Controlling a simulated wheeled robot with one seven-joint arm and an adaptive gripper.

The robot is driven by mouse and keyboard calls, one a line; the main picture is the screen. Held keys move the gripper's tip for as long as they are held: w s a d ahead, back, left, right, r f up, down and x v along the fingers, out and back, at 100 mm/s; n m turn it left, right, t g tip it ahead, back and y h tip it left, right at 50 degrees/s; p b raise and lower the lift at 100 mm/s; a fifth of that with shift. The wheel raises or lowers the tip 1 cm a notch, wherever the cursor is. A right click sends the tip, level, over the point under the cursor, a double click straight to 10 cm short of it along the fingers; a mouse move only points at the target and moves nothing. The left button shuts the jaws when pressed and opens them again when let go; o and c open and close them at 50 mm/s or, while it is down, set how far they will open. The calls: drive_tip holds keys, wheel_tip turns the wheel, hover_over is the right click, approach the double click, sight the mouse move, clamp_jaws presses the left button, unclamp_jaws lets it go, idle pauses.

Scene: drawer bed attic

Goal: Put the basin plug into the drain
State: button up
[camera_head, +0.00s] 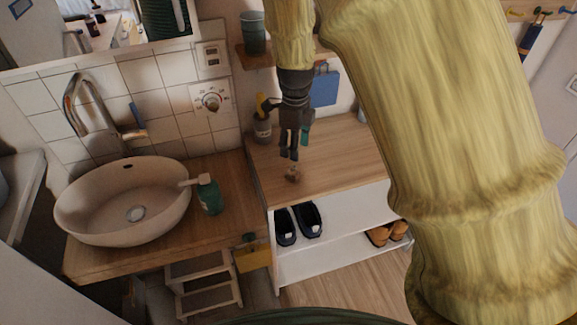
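The basin (85,205) is a pale oval bowl on a wooden counter at the left. A round grey drain (136,213) shows in its bottom. A small brownish object (292,174) lies on the wooden top of the shoe shelf; it may be the basin plug, but it is too small to tell. My gripper (289,156) points down just above this object, to the right of the basin. The dark fingers look close together, and I cannot tell if they are open or shut. I see nothing clearly held between them.
A green soap bottle (208,195) stands on the counter beside the basin. A tall curved faucet (84,105) rises behind it. A cup with a yellow item (262,128) stands behind my gripper. Shoes (309,220) sit on the shelf below. The right of the wooden top (345,150) looks clear.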

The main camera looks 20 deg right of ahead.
sight(293, 168)
drive_tip(key=shift+w+r, duration=0.1)
drive_tip(key=shift+f, duration=0.3)
wheel_tip(293, 168, down, 4)
drive_tip(key=shift+a+p, duration=0.1)
drive_tip(key=shift+p, duration=0.35)
drive_tip(key=shift+a+f+p, duration=0.1)
drive_tip(key=shift+f+p, duration=0.25)
drive_tip(key=shift+f, duration=0.45)
drive_tip(key=shift+f+p, duration=0.5)
drive_tip(key=shift+f, duration=1.55)
clamp_jaws()
